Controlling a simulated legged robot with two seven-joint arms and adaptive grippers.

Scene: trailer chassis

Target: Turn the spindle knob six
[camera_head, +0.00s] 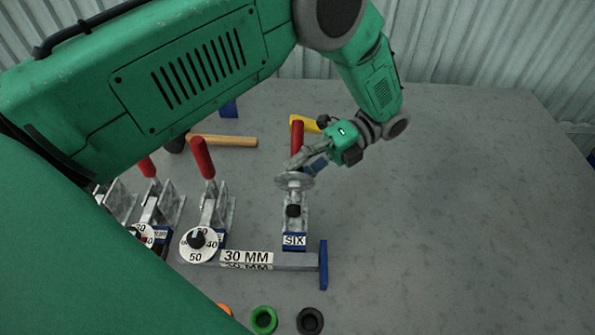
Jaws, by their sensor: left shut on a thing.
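The station labelled SIX (294,240) stands at the right end of the grey 30 MM rail. Its spindle knob six (294,182) shows as a pale round disc seen nearly edge-on, above a small black part (293,211). My left gripper (302,166) comes down from the upper right and is shut at the upper side of this disc. The fingers hide part of the disc, so the exact contact is not clear. A red handle (297,137) stands upright just behind the fingers. My right gripper is not in view.
Similar stations with red handles (202,158) and white numbered dials (198,245) stand to the left. A blue end plate (323,265) closes the rail. A wooden-handled tool (225,140) and a yellow item (304,123) lie behind. Green (264,320) and black (310,321) rings lie in front. The right side is clear.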

